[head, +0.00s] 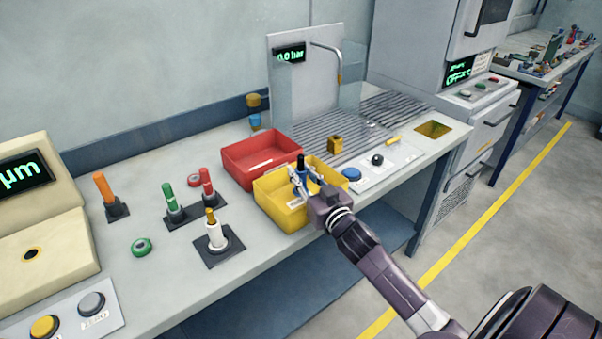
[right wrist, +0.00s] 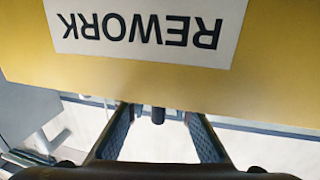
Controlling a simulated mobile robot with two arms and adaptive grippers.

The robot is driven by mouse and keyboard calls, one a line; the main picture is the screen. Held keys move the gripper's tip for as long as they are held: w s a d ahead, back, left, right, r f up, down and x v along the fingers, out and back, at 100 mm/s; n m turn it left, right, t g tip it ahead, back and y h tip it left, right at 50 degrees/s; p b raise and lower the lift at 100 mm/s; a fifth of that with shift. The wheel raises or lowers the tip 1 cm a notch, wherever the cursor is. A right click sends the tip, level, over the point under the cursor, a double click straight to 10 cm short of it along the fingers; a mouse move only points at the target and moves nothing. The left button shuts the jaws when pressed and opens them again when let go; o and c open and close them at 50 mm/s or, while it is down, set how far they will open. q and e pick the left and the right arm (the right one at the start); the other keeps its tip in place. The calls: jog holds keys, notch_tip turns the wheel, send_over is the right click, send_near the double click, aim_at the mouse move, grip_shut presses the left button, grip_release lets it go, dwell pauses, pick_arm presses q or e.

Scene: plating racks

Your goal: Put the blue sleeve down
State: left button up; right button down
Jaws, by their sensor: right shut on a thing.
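My right gripper (head: 302,181) is over the yellow bin (head: 267,203), near its right end. It is shut on the blue sleeve (head: 301,173), whose dark upper part stands upright above the fingers. The fingers hide part of the sleeve. In the right wrist view, the yellow bin's wall (right wrist: 40,55) with its "REWORK" label fills the upper part. My fingers (right wrist: 160,130) show below it, with a dark stub between them. I cannot tell whether the sleeve touches the bin. My left gripper is not in view.
A red bin (head: 262,158) stands behind the yellow one. To the left are pegs with orange (head: 104,188), green (head: 169,196), red (head: 207,183) and white (head: 217,236) sleeves, and a green ring (head: 141,247). A yellow block (head: 335,144) and control panel (head: 385,166) lie to the right.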

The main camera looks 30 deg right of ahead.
jog(key=shift+r, duration=0.1)
jog(key=shift+f+b, duration=0.35)
jog(key=shift+f, duration=0.25)
jog(key=c, duration=1.7)
grip_release()
